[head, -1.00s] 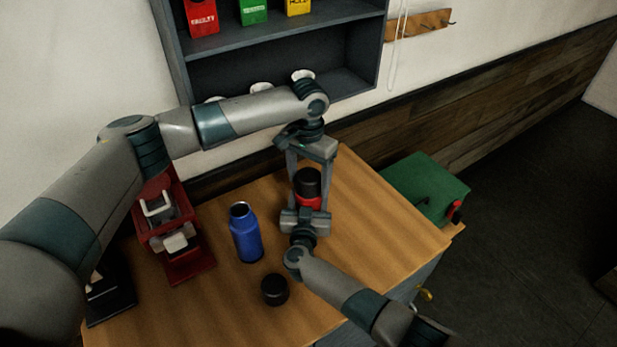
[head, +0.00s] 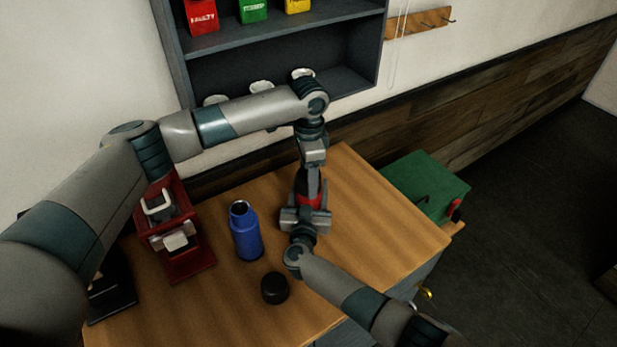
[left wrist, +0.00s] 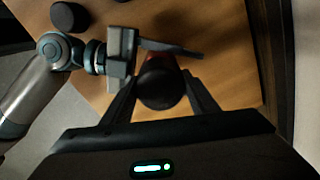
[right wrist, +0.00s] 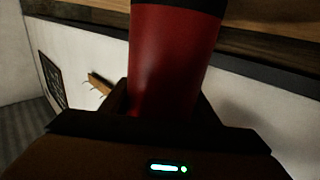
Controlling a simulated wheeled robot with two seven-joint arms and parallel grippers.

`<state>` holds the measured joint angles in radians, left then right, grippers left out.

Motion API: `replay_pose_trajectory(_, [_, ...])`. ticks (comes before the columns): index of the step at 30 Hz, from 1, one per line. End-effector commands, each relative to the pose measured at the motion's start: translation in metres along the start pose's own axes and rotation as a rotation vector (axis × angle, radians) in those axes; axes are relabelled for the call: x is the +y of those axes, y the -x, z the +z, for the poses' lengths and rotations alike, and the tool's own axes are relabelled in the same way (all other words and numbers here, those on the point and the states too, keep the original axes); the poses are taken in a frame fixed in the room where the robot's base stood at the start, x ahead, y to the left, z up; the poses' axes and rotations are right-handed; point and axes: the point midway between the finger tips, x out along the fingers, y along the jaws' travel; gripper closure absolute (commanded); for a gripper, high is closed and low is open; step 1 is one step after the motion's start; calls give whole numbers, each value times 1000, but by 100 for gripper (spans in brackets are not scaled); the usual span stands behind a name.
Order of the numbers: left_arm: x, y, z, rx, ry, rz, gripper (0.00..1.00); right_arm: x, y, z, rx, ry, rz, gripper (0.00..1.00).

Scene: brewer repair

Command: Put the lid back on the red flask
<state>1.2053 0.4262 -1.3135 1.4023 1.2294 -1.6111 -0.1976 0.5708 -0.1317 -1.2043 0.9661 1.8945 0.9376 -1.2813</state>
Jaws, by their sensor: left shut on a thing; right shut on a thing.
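The red flask (head: 313,201) stands upright near the back of the wooden table. My right gripper (head: 309,210) is shut around its body, and red fills the gap between the fingers in the right wrist view (right wrist: 172,65). My left gripper (head: 309,178) points down from above and is shut on this lid, one finger on each side. In the head view the left gripper largely hides the lid. I cannot tell how tightly the lid is seated.
An open blue flask (head: 245,232) stands to the left. Another black lid (head: 275,288) lies on the table in front. A red brewer (head: 172,233) stands further left, a green box (head: 427,185) at the right. A shelf (head: 290,97) hangs behind. The table's right part is clear.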

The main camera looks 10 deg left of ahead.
Motion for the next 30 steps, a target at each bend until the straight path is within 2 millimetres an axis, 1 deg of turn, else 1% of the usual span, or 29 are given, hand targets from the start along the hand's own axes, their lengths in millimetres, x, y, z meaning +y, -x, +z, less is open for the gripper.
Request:
replay_pose_trajectory(2, [-1, 0, 0, 0, 4, -2, 73, 0, 0, 0, 1, -1, 1, 100])
replay_pose_trajectory(3, [-1, 0, 1, 0, 5, -2, 44, 0, 0, 0, 1, -1, 1, 100])
replay_pose_trajectory(5, [-1, 0, 1, 0, 5, -2, 30, 0, 0, 0, 1, -1, 1, 100])
replay_pose_trajectory(6, [-1, 0, 1, 0, 5, -2, 24, 0, 0, 0, 1, 0, 1, 100])
replay_pose_trajectory(15, [-1, 1, 0, 0, 6, -1, 24, 0, 0, 0, 0, 0, 0, 100])
replay_pose_trajectory(20, [-1, 7, 0, 1, 6, -1, 24, 0, 0, 0, 0, 0, 0, 100])
replay_pose_trajectory(23, [-1, 16, 0, 1, 7, 0, 24, 0, 0, 0, 0, 0, 0, 100])
replay_pose_trajectory(26, [-1, 30, 0, 2, 7, -2, 24, 0, 0, 0, 0, 0, 0, 100])
replay_pose_trajectory(30, [-1, 54, 0, 2, 6, -2, 24, 0, 0, 0, 0, 0, 0, 100])
